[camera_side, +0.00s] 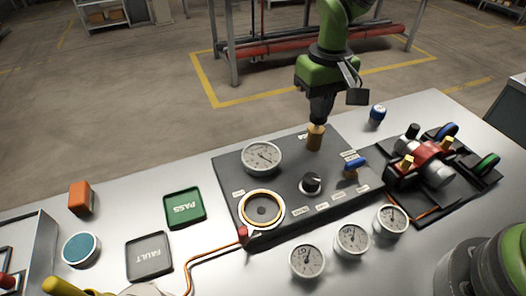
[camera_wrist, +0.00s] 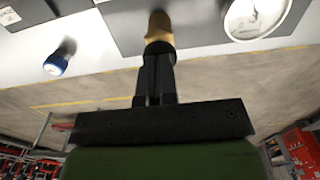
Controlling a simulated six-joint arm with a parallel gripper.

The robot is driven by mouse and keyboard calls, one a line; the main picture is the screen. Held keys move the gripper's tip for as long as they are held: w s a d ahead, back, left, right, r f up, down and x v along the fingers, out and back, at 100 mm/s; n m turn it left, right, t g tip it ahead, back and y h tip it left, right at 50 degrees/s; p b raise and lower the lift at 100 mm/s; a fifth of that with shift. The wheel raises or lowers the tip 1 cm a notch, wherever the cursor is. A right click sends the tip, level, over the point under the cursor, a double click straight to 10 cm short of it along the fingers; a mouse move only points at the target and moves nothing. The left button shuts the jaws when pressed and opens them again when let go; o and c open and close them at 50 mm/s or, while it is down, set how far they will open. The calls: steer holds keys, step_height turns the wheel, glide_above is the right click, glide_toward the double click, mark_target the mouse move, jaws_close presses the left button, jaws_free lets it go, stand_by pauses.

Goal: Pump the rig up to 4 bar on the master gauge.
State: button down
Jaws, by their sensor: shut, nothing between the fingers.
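The rig is a dark panel (camera_side: 285,200) on the table, with small white labels. A large white gauge (camera_side: 262,158), probably the master gauge, sits at its back left; its dark needle is too small to read. It shows partly in the wrist view (camera_wrist: 258,14). A tan cylindrical plunger (camera_side: 315,138) stands upright at the panel's back right. My gripper (camera_side: 318,122) points down with its fingers shut together at the plunger's top, not around it. In the wrist view, the fingertips meet the plunger (camera_wrist: 158,27). The panel also bears a black knob (camera_side: 311,183) and a blue-handled valve (camera_side: 355,163).
A ringed round port (camera_side: 261,210) is on the panel's front left. Three loose gauges (camera_side: 351,239) stand in front. A red pump assembly (camera_side: 430,160) stands right. A blue-topped cylinder (camera_side: 377,113) is behind. PASS (camera_side: 170,219) and FAULT (camera_side: 150,268) trays lie left.

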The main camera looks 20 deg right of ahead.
steer(key=shift+f, duration=0.45)
steer(key=shift+r, duration=1.9)
steer(key=shift+f, duration=0.15)
steer(key=shift+f, duration=1.7)
steer(key=shift+r, duration=1.85)
